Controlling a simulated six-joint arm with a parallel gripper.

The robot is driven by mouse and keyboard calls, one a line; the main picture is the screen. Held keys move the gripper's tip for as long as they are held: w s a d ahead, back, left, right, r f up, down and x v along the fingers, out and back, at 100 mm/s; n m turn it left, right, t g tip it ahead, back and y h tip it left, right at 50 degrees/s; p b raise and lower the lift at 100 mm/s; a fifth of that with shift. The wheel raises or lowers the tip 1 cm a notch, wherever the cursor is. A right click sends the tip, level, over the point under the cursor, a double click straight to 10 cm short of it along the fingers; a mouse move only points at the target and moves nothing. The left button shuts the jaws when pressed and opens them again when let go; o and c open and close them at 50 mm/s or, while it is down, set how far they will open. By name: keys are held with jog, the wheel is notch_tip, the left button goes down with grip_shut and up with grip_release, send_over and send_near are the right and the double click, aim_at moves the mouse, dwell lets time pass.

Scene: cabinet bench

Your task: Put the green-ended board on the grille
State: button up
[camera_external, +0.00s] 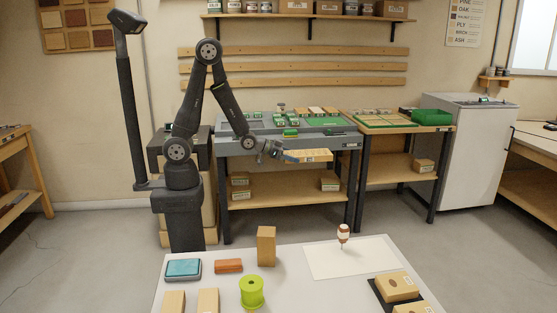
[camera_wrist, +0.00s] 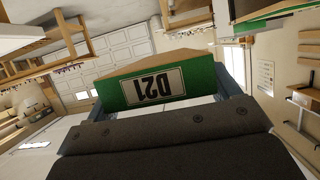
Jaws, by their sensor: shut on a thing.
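The green-ended board (camera_wrist: 158,85) fills the middle of the wrist view, its green end face towards the camera with a white label reading D21 upside down and pale wood behind. The blue-grey fingers of my gripper (camera_wrist: 160,88) stand at both sides of that end, shut on it. In the external view my gripper (camera_external: 288,157) is at the front edge of the grey bench, with a pale wooden piece (camera_external: 312,155) reaching right from it, apparently this board. I cannot pick out the grille with certainty; a green-edged, slatted wooden surface (camera_external: 385,120) lies on the right-hand bench.
The grey bench (camera_external: 345,143) carries several small green-ended blocks (camera_external: 290,133) and a green panel (camera_external: 327,122).

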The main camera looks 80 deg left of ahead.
notch_tip(320, 180, up, 5)
jog(key=shift+f, duration=0.15)
jog(key=w+a+n+g+y, duration=0.1)
jog(key=w+a+n+y, duration=0.2)
jog(key=a, duration=1.2)
jog(key=w+a+n+y, duration=0.25)
jog(key=w+a, duration=0.35)
jog(key=a, duration=0.9)
jog(key=s+a+n+g+y, duration=0.1)
jog(key=s+a+y, duration=0.15)
jog(key=a, duration=0.95)
jog(key=s+a+n+g+y, duration=0.15)
jog(key=s+a, duration=0.25)
jog(key=a, duration=0.8)
jog(key=s+a+n+g+y, duration=0.3)
jog(key=s+a+n+g, duration=0.25)
jog(key=s+a, duration=1.95)
jog(key=shift+w+a+f, duration=0.15)
jog(key=shift+f, duration=1.8)
jog(key=shift+w+a+f, duration=0.1)
jog(key=shift+w+f, duration=0.1)
jog(key=shift+f, duration=1.75)
jog(key=shift+w+a+f, duration=0.15)
jog(key=shift+f, duration=1.8)
jog(key=shift+f, duration=0.1)
